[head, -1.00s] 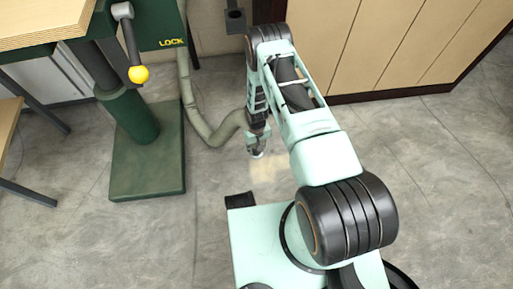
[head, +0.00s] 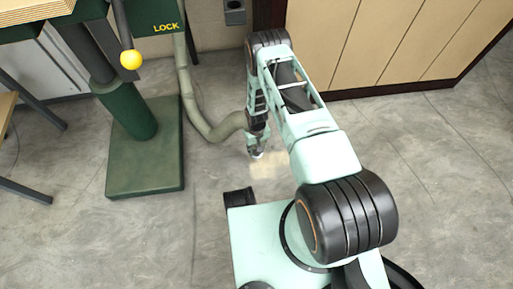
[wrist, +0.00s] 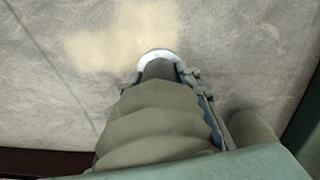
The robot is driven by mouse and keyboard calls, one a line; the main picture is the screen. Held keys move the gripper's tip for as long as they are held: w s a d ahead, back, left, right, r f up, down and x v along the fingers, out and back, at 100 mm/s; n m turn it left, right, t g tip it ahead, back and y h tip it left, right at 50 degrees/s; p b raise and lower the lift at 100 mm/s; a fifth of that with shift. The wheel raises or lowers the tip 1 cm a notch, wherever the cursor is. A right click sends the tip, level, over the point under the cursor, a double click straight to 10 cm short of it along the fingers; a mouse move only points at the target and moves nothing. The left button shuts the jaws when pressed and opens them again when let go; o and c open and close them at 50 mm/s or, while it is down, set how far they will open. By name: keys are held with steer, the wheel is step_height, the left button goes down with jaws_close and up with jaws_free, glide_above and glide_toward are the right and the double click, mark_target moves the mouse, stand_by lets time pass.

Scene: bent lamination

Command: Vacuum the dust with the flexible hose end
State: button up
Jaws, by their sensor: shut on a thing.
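The dust is a pale tan patch (head: 268,165) on the grey floor; it also shows at the top of the wrist view (wrist: 125,35). A ribbed grey-green flexible hose (head: 205,128) runs down from the green machine and across the floor to my gripper (head: 257,151). My gripper is shut on the hose near its end, low over the floor at the left edge of the dust in the head view. In the wrist view the hose (wrist: 150,120) fills the middle, and its pale round end (wrist: 157,54) is beside the dust. Its exact height above the floor cannot be told.
The green machine's base plate (head: 145,172) and column stand at left, with a yellow-knobbed lever (head: 130,60) above. Wooden panelled cabinets (head: 390,45) line the back. Open floor (head: 440,160) lies at right.

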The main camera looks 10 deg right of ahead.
mark_target(257, 157)
steer(key=shift+f+b, duration=1.05)
steer(key=shift+f, duration=0.7)
steer(key=shift+s, duration=1.3)
steer(key=shift+w+d, duration=1.3)
steer(key=shift+d, duration=6.25)
step_height(257, 157, up, 7)
steer(key=p, duration=0.4)
steer(key=shift+f, duration=0.2)
